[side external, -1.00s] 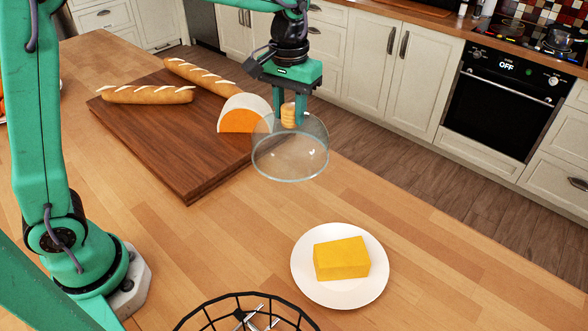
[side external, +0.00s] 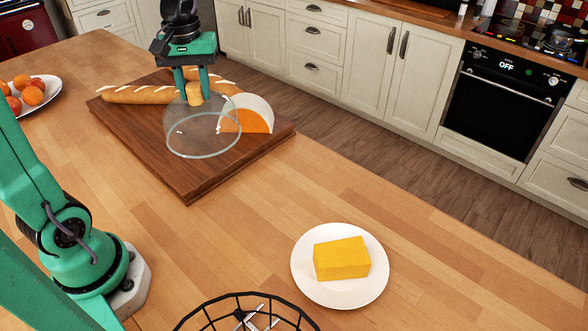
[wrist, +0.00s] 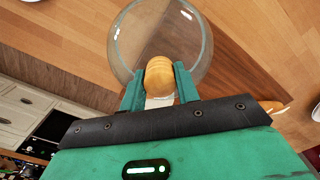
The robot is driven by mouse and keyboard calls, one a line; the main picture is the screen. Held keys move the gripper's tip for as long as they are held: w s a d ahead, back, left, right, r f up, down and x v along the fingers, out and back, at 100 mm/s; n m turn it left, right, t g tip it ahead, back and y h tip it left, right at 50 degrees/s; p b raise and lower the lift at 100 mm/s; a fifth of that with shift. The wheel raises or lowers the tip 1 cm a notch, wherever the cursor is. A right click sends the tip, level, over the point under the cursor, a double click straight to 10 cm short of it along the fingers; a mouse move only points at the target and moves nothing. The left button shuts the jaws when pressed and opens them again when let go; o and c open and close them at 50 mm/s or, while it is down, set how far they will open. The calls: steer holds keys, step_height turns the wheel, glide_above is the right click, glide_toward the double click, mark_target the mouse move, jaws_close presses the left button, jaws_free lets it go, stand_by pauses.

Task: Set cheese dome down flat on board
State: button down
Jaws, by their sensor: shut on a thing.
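The clear glass cheese dome (side external: 203,130) hangs upright from my gripper (side external: 194,88), which is shut on its round wooden knob (side external: 195,99). In the side view its rim appears over the dark wooden board (side external: 188,185), looking near level. I cannot tell whether any gap is left between rim and board. The wrist view shows the knob (wrist: 159,77) between my two fingers, with the glass (wrist: 128,35) beyond it. Board wood (wrist: 232,65) shows through and beside the glass on the right there, and lighter counter on the left.
A cut cheese wheel with an orange face (side external: 258,117) stands on the board, partly behind the dome. Baguettes (side external: 128,96) lie at the board's back. A plate with a yellow cheese block (side external: 341,258), a wire basket (side external: 247,296) and a fruit plate (side external: 46,92) are clear of the board.

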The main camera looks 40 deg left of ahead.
steer(key=shift+a, duration=0.1)
steer(key=a+f, duration=1.1)
steer(key=shift+w+a, duration=0.15)
steer(key=shift+a, duration=0.1)
stand_by(0.5)
steer(key=shift+f, duration=0.15)
steer(key=c, duration=1)
jaws_free()
steer(key=shift+c, duration=0.2)
step_height(320, 180, up, 12)
steer(key=shift+r, duration=0.2)
steer(key=shift+d, duration=0.1)
